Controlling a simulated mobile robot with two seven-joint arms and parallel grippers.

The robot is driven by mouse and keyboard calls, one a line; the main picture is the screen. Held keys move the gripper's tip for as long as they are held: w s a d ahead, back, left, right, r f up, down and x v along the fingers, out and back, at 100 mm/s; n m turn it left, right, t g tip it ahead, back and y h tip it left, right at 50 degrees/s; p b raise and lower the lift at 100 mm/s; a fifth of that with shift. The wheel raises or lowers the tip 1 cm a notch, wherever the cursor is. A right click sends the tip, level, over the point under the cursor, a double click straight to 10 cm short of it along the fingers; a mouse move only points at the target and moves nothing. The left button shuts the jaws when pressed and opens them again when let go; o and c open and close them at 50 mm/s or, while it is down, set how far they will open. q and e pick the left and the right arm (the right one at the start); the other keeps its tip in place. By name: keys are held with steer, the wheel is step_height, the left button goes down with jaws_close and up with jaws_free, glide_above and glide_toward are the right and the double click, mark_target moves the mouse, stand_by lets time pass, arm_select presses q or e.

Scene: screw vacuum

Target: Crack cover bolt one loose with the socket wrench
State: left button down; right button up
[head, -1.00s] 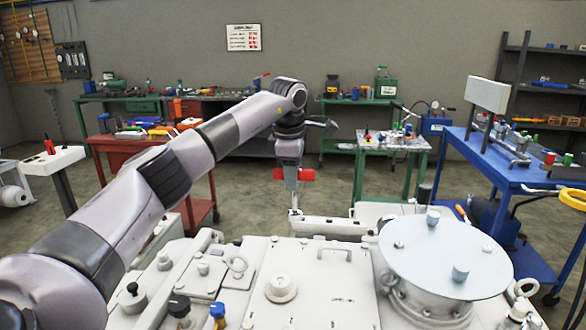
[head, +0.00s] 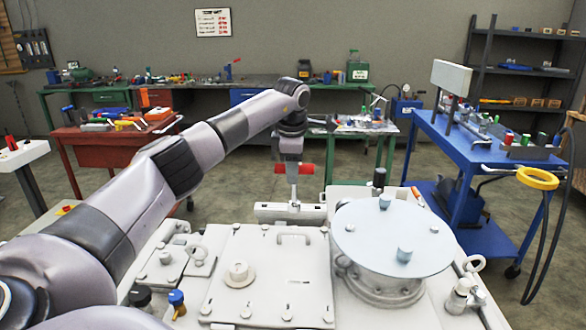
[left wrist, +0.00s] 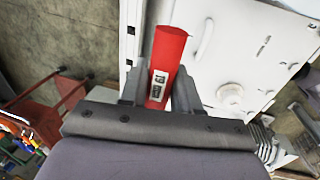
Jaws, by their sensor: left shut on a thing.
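The socket wrench's red handle (head: 307,170) is between the jaws of my left gripper (head: 291,163), which is shut on it. In the left wrist view the red handle (left wrist: 170,50) lies lengthwise between the fingers. The wrench's grey shaft points down toward a pale raised block (head: 270,212) at the machine's back edge. I cannot tell whether its lower end touches anything. The flat cover plate (head: 270,258), with small bolts along its edge, lies in front of the block. Which bolt is bolt one is not clear. My right gripper is not in view.
A round pale disc (head: 375,225) with knobs rises on the machine, right of the wrench. A round cap (head: 238,272) stands on the plate, with blue and black knobs at left. A blue cart (head: 465,150) with a yellow ring (head: 537,178) stands right.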

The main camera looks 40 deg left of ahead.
mark_target(293, 203)
arm_select(q)
steer(key=shift+f+b, duration=0.4)
steer(key=shift+f, duration=2.35)
steer(key=shift+p, duration=0.4)
steer(key=shift+f, duration=0.65)
steer(key=shift+r+n, duration=0.1)
steer(key=shift+n, duration=0.2)
